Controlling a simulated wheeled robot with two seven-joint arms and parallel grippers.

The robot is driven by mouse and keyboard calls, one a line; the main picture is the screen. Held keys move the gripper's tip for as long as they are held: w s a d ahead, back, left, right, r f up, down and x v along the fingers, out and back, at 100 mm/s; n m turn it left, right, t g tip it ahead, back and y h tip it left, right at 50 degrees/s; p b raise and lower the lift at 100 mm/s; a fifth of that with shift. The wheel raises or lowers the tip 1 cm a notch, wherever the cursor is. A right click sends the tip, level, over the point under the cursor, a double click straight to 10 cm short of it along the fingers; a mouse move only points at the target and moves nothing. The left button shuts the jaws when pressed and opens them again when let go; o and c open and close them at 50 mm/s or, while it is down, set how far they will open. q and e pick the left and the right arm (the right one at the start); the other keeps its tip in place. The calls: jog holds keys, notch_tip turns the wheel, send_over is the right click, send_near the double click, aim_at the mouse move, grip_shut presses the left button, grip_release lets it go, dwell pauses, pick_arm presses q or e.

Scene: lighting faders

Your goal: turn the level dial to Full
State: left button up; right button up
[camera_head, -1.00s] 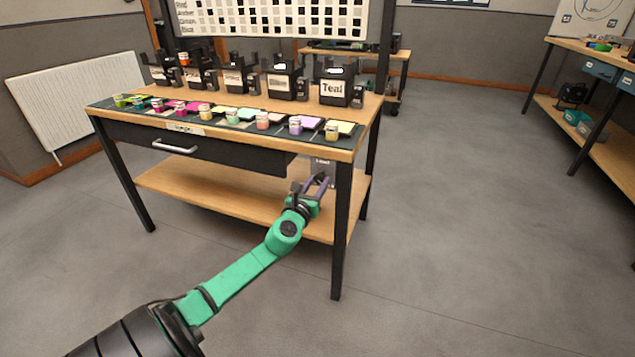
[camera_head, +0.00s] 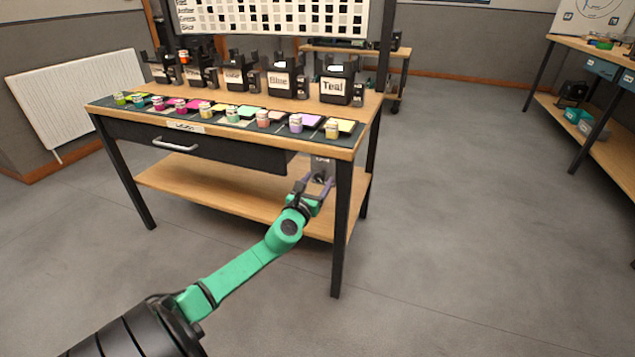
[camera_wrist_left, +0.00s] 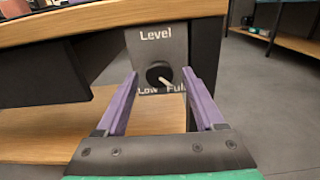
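The level dial (camera_wrist_left: 159,74) is a round black knob with a pale pointer on a grey plate (camera_wrist_left: 157,48) marked Level, Low and Full. The pointer slants down to the right, toward the word Full. In the head view the plate (camera_head: 321,164) hangs under the table top near the front right leg. My left gripper (camera_wrist_left: 162,80) is open, its purple fingers to either side of the dial in the wrist view. I cannot tell whether they touch it. The left gripper also shows in the head view (camera_head: 318,184). My right gripper is not in view.
The wooden table (camera_head: 359,126) carries several small jars, coloured pads and labelled black machines. A drawer with a metal handle (camera_head: 175,146) is left of the plate. A lower shelf (camera_head: 220,195) lies below. The floor to the right is clear.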

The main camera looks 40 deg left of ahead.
pick_arm(q)
jog(key=shift+s, duration=0.15)
jog(key=p+v, duration=0.1)
jog(key=v, duration=1.3)
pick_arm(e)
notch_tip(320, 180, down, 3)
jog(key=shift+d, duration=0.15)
pick_arm(q)
jog(key=shift+s+d, duration=0.1)
